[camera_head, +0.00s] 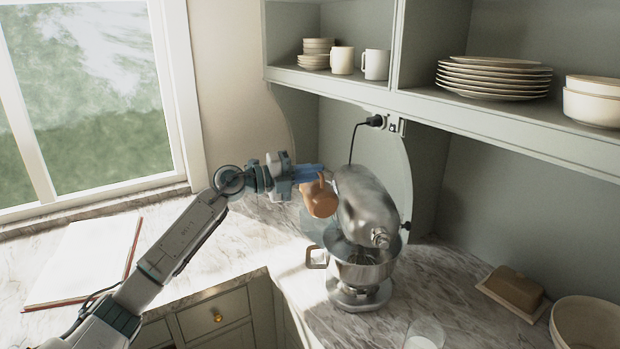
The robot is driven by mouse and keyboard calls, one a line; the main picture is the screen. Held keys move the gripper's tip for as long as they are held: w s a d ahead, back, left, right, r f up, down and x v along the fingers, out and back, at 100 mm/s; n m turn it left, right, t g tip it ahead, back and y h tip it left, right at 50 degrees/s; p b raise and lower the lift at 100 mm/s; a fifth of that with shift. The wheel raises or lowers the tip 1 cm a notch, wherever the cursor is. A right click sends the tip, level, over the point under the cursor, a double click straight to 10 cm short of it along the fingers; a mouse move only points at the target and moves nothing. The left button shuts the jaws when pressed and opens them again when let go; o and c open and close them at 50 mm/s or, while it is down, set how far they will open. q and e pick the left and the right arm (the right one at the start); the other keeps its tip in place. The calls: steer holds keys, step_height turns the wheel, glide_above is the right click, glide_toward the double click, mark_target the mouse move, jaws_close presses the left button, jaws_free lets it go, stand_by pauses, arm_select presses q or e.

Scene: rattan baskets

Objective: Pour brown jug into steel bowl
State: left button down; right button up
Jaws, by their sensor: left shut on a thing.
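The brown jug (320,199) is held in the air at the left side of the stand mixer's head, above and to the left of the bowl. It looks tilted. My left gripper (309,173) is shut on the jug near its top. The steel bowl (362,272) sits under the mixer, with its handle pointing left. The mixer head and whisk hide part of the bowl's opening. I cannot see any liquid leaving the jug. My right gripper is not in view.
The steel mixer (367,208) stands close to the jug. A glass (425,333), a brown block on a board (515,288) and a cream bowl (588,325) are at right. An open book (85,258) lies at left. Shelves with plates (494,78) and mugs (376,64) overhang the counter.

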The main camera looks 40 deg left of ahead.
mark_target(316, 194)
arm_select(q)
steer(key=shift+s+d+f+m+b, duration=0.2)
steer(key=shift+s+d+m+b, duration=0.1)
steer(key=shift+m+b, duration=0.15)
steer(key=shift+s+d+f+m+b, duration=0.15)
steer(key=shift+s+d+m+b, duration=0.15)
steer(key=shift+m+b, duration=0.3)
steer(key=shift+s+d+f+m+b, duration=0.15)
steer(key=shift+d+m+b, duration=0.2)
steer(key=shift+m+b, duration=0.2)
steer(key=shift+s+d+f+m+b, duration=0.1)
steer(key=shift+s+d+m+b, duration=0.3)
steer(key=shift+m+b, duration=0.25)
steer(key=shift+s+d+m, duration=0.2)
steer(key=shift+d+m, duration=0.2)
steer(key=shift+m, duration=0.25)
